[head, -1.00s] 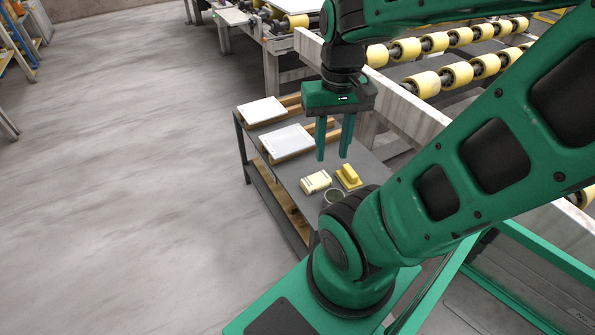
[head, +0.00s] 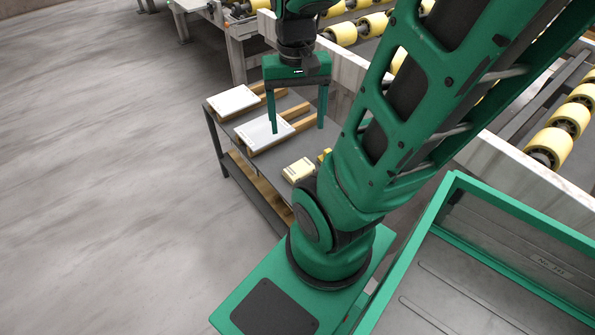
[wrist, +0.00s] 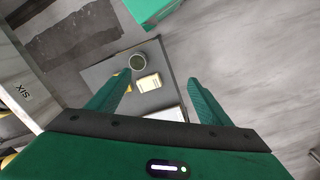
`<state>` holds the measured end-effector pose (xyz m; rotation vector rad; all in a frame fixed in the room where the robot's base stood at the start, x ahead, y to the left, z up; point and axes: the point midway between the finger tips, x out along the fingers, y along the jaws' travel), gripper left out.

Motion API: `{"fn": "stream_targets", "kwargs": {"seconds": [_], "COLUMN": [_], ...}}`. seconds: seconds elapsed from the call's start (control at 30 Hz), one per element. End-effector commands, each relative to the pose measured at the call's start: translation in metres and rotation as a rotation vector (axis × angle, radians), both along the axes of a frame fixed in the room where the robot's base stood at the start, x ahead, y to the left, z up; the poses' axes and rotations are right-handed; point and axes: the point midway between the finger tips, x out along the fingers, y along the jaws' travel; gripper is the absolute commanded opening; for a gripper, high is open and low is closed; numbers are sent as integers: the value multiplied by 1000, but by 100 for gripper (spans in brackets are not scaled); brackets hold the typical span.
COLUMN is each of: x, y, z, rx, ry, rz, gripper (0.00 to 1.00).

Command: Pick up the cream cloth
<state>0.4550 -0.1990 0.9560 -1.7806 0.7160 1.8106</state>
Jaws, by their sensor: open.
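The cream cloth (head: 298,170) lies folded on the grey table, towards its near end. It also shows in the wrist view (wrist: 149,83), between and beyond my fingers. My gripper (head: 297,129) is open and empty, pointing down above the table with its fingers wide apart. In the head view it is above and beyond the cloth, near the white slabs. In the wrist view my gripper (wrist: 160,90) has a finger to each side of the cloth, apart from it.
White slabs (head: 233,101) (head: 264,133) lie on wooden strips on the table (head: 228,123). A yellow thing (head: 324,156) is beside the cloth, mostly hidden by my arm. A round cup (wrist: 138,61) stands close to the cloth. A conveyor with yellow rollers (head: 571,118) runs behind a pale rail.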

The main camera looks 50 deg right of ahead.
Motion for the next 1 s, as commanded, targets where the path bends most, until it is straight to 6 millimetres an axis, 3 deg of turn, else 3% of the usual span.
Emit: {"fn": "stream_targets", "kwargs": {"seconds": [0.27, 0.5, 0.8, 1.0], "x": [51, 80, 96, 98], "y": [-54, -100, -143, -154], "z": [-55, -121, -211, -243], "rx": [-5, 20, 86, 115], "ry": [22, 23, 18, 14], "rz": [-316, -596, -927, -1045], "gripper": [73, 73, 73, 73]}}
